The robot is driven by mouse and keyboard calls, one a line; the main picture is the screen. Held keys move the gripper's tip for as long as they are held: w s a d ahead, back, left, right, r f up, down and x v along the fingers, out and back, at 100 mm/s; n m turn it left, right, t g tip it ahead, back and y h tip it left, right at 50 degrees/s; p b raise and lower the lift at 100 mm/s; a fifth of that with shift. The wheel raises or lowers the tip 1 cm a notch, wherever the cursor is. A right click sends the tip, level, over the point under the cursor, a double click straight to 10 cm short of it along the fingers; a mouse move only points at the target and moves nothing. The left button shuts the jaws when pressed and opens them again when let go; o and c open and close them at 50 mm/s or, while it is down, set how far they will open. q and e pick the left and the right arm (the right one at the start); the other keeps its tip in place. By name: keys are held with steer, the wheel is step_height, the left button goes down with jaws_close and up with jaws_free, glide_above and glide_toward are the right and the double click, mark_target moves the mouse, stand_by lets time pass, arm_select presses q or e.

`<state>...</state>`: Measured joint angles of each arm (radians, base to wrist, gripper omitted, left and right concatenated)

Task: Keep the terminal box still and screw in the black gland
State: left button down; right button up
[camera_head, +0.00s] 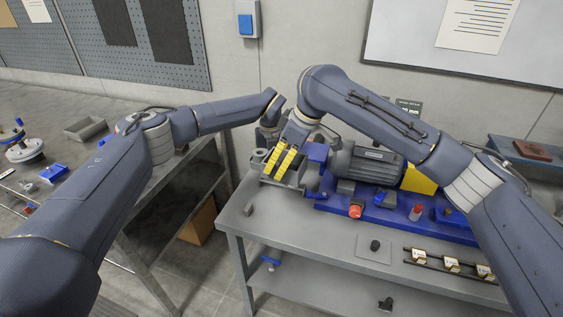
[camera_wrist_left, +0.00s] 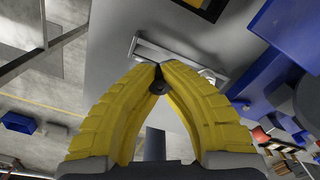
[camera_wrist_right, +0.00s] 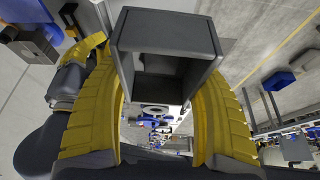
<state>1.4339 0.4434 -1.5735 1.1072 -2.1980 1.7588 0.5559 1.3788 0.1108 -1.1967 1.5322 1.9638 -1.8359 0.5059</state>
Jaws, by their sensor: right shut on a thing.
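The grey terminal box (camera_wrist_right: 168,32) shows its open side in the right wrist view. My right gripper (camera_head: 280,163) is shut on it, with one yellow finger along each side. In the left wrist view, the yellow fingers of my left gripper (camera_wrist_left: 158,72) come together at the tips around a small black round piece, the black gland (camera_wrist_left: 157,87). A grey frame-like edge lies just beyond these tips. In the head view the left fingers are mostly hidden behind the right gripper. I cannot tell whether the gland touches the box.
A grey motor (camera_head: 366,162) on a blue base (camera_head: 395,213) stands right of the grippers. A red button (camera_head: 355,211) and a black knob on a square plate (camera_head: 375,245) are nearer the front. The bench's front left is mostly clear. A second table stands left, across a gap.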

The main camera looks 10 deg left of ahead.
steer(key=shift+f, duration=9.7)
steer(key=shift+f, duration=0.6)
steer(key=o, duration=0.7)
steer(key=c, duration=0.6)
